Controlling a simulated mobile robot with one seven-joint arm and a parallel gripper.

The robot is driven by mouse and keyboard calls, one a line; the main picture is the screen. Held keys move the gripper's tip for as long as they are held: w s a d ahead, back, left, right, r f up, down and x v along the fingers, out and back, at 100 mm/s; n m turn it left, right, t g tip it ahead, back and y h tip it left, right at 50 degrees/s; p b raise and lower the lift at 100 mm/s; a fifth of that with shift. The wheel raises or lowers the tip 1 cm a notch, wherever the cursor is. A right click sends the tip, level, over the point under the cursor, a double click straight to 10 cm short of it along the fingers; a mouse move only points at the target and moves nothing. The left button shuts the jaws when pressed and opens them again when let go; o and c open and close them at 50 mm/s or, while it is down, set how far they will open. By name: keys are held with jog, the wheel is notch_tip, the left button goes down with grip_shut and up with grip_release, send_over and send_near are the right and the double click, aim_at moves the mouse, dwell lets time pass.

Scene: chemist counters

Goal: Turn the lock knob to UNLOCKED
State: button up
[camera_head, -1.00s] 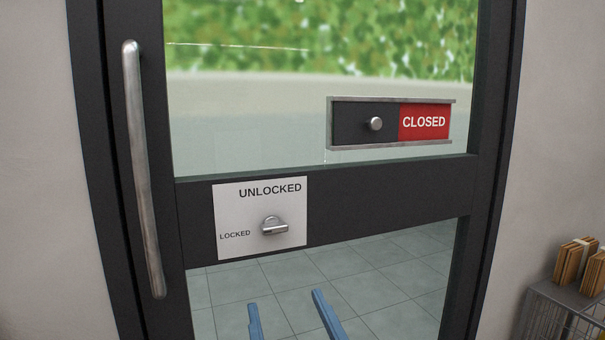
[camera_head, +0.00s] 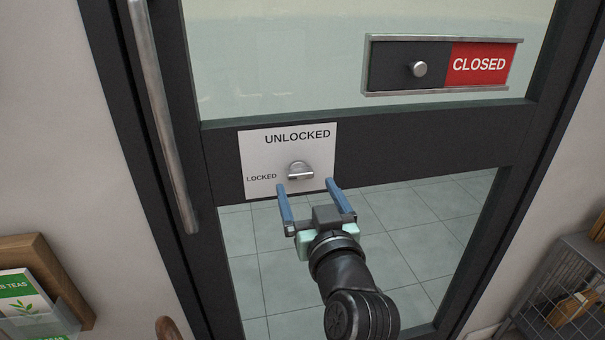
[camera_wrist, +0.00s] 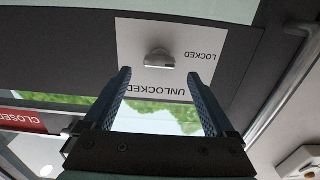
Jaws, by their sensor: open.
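The lock knob (camera_head: 300,171) is a small silver thumb-turn on a white plate (camera_head: 258,158) on the door's dark crossbar. Its bar lies level, its left end towards the word LOCKED; UNLOCKED is printed above it. My gripper (camera_head: 305,185) has two blue fingers, open and empty, just below and in front of the knob, one finger to each side. In the wrist view the knob (camera_wrist: 159,59) appears upside down, beyond and between the fingertips (camera_wrist: 160,75). I see no contact with the knob.
A slider sign (camera_head: 408,66) above right of the plate reads CLOSED. A long vertical door handle (camera_head: 163,120) stands to the left. A wooden leaflet holder (camera_head: 75,290) is at lower left, and a wire basket stand (camera_head: 570,290) at lower right.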

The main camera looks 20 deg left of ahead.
aim_at(302, 176)
jog(key=shift+x, duration=2.4)
jog(key=c, duration=1.4)
